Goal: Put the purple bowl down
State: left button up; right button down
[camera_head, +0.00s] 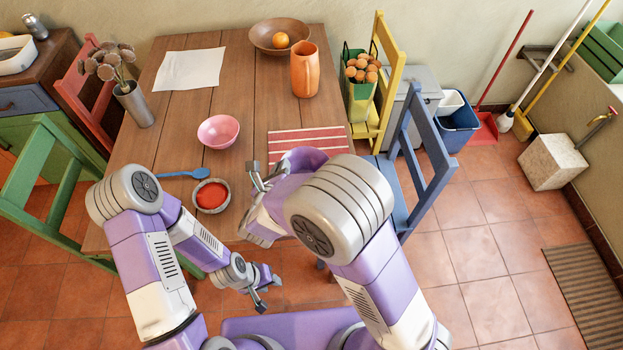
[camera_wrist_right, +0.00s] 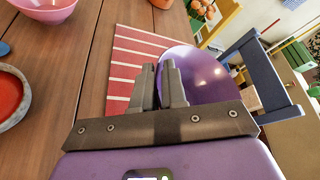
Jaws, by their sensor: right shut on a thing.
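The purple bowl (camera_wrist_right: 205,78) is tilted in the right wrist view, with its left rim between the fingers of my right gripper (camera_wrist_right: 160,75). The gripper is shut on that rim. In the head view, the bowl (camera_head: 304,157) is partly hidden behind my right arm, and the right gripper (camera_head: 265,174) is at its left. The bowl overlaps the near end of the red-striped mat (camera_head: 305,140), by the table's right edge; I cannot tell whether it touches the table. My left gripper (camera_head: 268,293) is open and empty, low in front of the table (camera_head: 170,150).
A pink bowl (camera_head: 218,131), a grey bowl with red contents (camera_head: 211,196) and a blue spoon (camera_head: 186,173) are left of the mat. An orange jug (camera_head: 305,72) stands beyond it. A blue chair (camera_head: 420,165) is close on the right. The visible mat is clear.

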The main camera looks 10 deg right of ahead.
jog(key=shift+n+y, duration=0.3)
jog(key=shift+y, duration=0.1)
jog(key=shift+w+a+f+b, duration=0.1)
jog(key=shift+a+f+b, duration=0.15)
jog(key=shift+f+b, duration=0.9)
jog(key=shift+s+a+f+b, duration=0.1)
jog(key=shift+a+f+b, duration=0.15)
jog(key=shift+f, duration=1.7)
jog(key=shift+w+a+f+b, duration=0.1)
jog(key=shift+a+f+b, duration=0.15)
jog(key=shift+f+b, duration=0.9)
jog(key=shift+f+p, duration=0.35)
jog(key=shift+p, duration=0.15)
jog(key=c, duration=1.6)
grip_release()
jog(key=shift+f, duration=0.1)
jog(key=shift+c, duration=0.2)
jog(key=o, duration=0.5)
